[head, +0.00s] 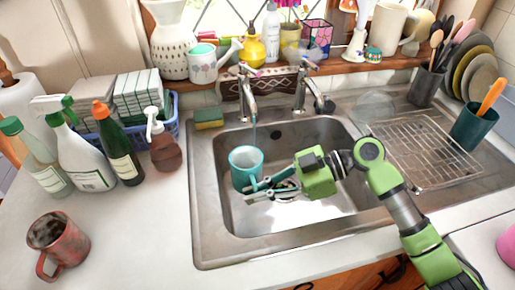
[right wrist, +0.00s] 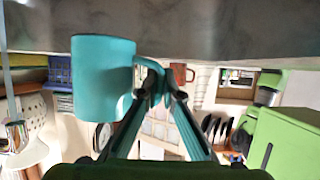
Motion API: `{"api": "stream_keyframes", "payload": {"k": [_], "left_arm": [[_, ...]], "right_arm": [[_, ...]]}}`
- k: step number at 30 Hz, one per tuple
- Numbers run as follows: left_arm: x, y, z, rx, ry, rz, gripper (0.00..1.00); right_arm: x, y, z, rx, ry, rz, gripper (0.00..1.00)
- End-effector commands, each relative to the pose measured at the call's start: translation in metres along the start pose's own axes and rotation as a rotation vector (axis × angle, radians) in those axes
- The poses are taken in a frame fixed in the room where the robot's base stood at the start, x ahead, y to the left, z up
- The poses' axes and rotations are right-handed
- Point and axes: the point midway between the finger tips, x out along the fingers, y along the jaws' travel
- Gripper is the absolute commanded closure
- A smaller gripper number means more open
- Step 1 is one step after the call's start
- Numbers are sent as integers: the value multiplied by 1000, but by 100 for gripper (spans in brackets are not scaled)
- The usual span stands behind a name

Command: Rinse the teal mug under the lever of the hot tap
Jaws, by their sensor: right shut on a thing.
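The teal mug (head: 246,168) is upright above the left side of the sink basin, below the left tap (head: 247,92). A thin bluish stream of water (head: 253,133) comes down from that tap's spout toward the mug; I cannot tell whether it lands inside. My right gripper (head: 257,190) comes from the right and is shut on the mug's handle. The right wrist view shows the mug (right wrist: 102,78) and the fingertips (right wrist: 160,92) closed at its handle. The right tap (head: 301,89) shows no stream. I cannot tell which tap is hot. My left gripper is out of view.
The steel sink (head: 215,245) has a drying rack (head: 430,150) at its right. A yellow sponge (head: 209,119) lies by the back left rim. A red mug (head: 58,243) and several bottles stand on the left counter. The windowsill behind the taps is crowded.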

Motion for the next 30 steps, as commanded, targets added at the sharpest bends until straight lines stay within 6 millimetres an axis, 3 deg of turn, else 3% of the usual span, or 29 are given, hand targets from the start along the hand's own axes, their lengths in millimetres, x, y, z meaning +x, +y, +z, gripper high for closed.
{"api": "stream_keyframes", "payload": {"k": [12,30], "left_arm": [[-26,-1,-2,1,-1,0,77],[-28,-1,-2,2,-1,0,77]], "right_arm": [[3,-27,-32,-2,1,0,100],[4,-32,-35,-2,2,1,100]]}}
